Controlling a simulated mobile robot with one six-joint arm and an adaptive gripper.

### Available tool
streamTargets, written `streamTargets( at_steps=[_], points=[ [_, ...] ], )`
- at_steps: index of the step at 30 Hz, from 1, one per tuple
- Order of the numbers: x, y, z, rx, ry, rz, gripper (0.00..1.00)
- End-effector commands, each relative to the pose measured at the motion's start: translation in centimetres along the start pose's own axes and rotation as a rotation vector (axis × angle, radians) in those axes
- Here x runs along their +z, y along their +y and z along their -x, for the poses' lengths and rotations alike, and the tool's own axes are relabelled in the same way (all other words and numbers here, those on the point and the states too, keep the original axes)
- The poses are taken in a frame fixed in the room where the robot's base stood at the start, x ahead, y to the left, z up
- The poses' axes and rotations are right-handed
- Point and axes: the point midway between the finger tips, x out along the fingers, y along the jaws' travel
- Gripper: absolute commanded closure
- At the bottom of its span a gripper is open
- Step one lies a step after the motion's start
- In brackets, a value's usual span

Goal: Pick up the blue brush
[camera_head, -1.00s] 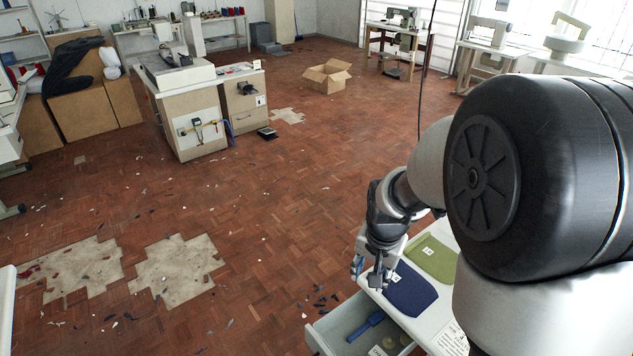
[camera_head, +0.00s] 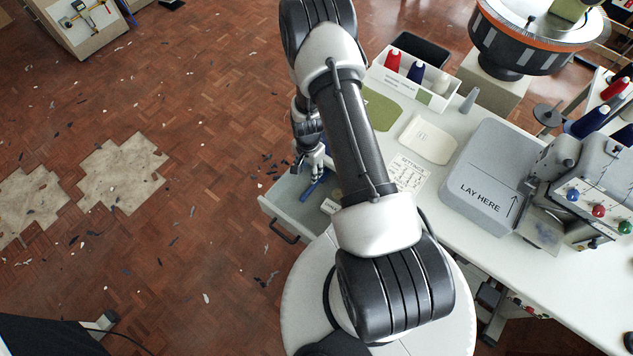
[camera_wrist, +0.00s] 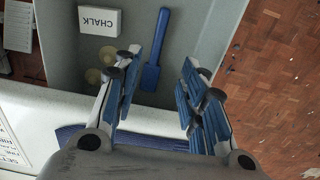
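The blue brush (camera_wrist: 155,52) lies in an open grey drawer (camera_wrist: 205,40), with its narrow handle pointing away from my gripper and its wider end nearer. In the head view the blue brush (camera_head: 315,187) shows just below my gripper (camera_head: 313,168). In the wrist view my gripper (camera_wrist: 165,95) is open and empty, its blue-padded fingers apart. The brush's wider end shows between the fingers, nearer the left one. I cannot tell the exact height of the fingers above it.
A white CHALK box (camera_wrist: 100,21) and round yellowish discs (camera_wrist: 108,65) share the drawer. The table (camera_head: 440,185) carries a grey LAY HERE pad (camera_head: 485,185), a thread bin (camera_head: 410,80), a white cloth piece (camera_head: 428,140) and a machine. Open floor lies left of the drawer.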

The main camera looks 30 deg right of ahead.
Motion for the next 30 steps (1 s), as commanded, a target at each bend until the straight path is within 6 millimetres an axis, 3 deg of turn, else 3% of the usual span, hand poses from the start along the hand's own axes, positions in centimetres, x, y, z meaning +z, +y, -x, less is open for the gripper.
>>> streamTargets(
  at_steps=[1, 7, 17, 26, 30],
  points=[
    [0.0, 0.1, -1.5, 0.001, -0.001, 0.0, 0.62],
    [0.0, 0.1, -5.3, 0.001, -0.001, 0.001, 0.62],
    [-0.1, 0.1, -7.3, -0.001, 0.001, 0.001, 0.62],
    [-0.1, 0.5, -11.6, 0.001, 0.0, 0.001, 0.62],
    [-0.2, 0.4, -11.8, -0.002, 0.001, 0.001, 0.62]
  ],
)
